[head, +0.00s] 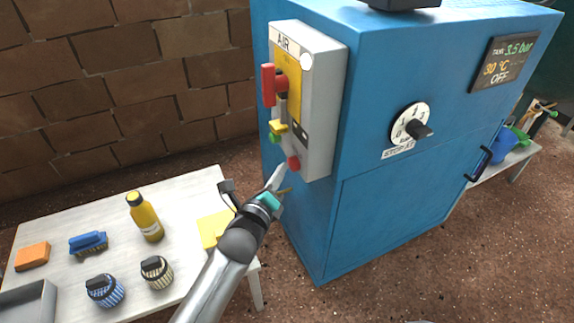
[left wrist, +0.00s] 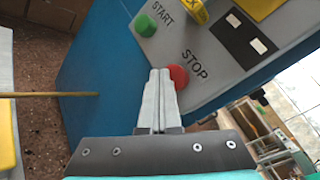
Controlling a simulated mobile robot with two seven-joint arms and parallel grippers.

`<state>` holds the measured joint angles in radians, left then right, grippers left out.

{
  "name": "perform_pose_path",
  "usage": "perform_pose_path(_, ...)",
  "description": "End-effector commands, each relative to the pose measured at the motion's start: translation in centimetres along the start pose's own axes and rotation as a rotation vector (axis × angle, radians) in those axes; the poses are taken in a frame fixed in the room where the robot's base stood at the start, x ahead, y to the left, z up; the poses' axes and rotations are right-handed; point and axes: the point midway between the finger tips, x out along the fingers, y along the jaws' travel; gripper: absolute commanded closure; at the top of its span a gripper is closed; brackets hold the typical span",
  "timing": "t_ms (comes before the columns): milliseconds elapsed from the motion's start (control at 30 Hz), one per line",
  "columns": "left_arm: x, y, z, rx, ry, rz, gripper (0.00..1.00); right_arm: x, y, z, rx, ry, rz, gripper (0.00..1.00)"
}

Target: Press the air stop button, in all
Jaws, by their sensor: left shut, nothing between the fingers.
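The red STOP button (head: 293,162) sits low on the grey AIR box (head: 322,110), on the left side of the blue cabinet. In the left wrist view the red button (left wrist: 178,76) is labelled STOP, with the green START button (left wrist: 145,26) above left of it. My left gripper (head: 279,172) is shut and empty, its fingertips just beside the red button. The closed fingertips (left wrist: 160,72) partly overlap the button's left edge in the wrist view; I cannot tell whether they touch it. My right gripper is not in view.
The AIR box has a red lever (head: 268,85) and a yellow key-like part (head: 278,127). The cabinet display (head: 502,62) reads 3.5 bar, 30 °C, OFF. A dial (head: 410,124) is on its front. A white table (head: 190,195) with a yellow bottle (head: 145,217) stands left.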

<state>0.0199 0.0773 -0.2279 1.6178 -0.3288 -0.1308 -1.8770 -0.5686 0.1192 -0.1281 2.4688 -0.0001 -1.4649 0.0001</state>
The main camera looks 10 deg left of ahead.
Motion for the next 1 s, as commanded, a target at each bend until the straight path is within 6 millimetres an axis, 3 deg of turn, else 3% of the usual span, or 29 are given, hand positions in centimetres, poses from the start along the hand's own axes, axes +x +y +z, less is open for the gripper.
perform_pose_path(1000, -1.5, 1.1, 1.1, 0.001, 0.001, 0.000, 1.00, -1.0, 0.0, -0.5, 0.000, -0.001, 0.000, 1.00)
